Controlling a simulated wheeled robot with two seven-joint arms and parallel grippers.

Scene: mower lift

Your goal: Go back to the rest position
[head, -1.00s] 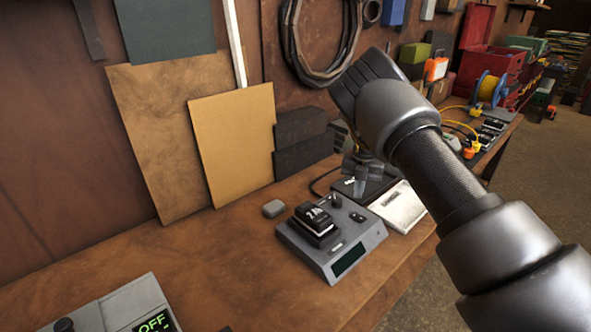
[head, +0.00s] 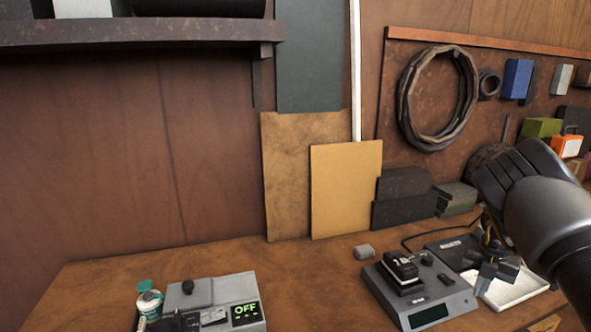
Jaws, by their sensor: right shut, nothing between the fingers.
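My right arm comes in from the right edge. Its gripper (head: 493,268) points down over the right part of the workbench, in front of a dark flat device and a white tray. Its fingers are shut with nothing seen between them, and it looks clear of the things around it. My left gripper is not in view.
The wooden workbench (head: 330,285) holds a grey device with a black block (head: 428,300) and, at lower left, a grey box with a green OFF display (head: 212,298). A white and green jar (head: 150,303) stands beside that box. Boards (head: 346,190) lean on the wall. A shelf (head: 140,33) juts out at upper left.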

